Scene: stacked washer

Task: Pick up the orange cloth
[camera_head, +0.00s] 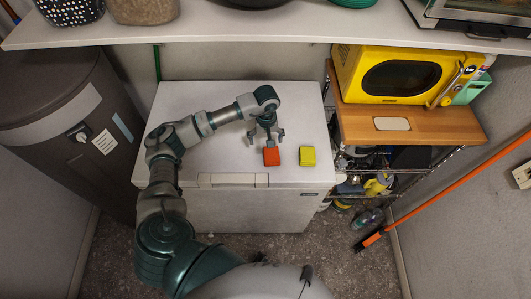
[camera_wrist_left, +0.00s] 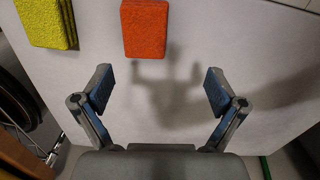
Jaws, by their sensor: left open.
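The orange cloth (camera_head: 271,157) is a small folded block lying flat on the white appliance top (camera_head: 225,140). It also shows at the top of the left wrist view (camera_wrist_left: 144,30). My left gripper (camera_head: 266,139) is above the surface, close to the cloth on its far side in the head view. In the left wrist view its two fingers (camera_wrist_left: 160,92) are spread wide with nothing between them, and the cloth lies beyond the fingertips. My right gripper does not show.
A yellow cloth (camera_head: 307,156) lies right of the orange one, with a gap between. A wooden board (camera_head: 450,126) bearing a yellow microwave (camera_head: 395,75) stands to the right. A shelf (camera_head: 230,32) spans the back. A dark cylinder (camera_head: 60,120) stands at left. The white top is otherwise clear.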

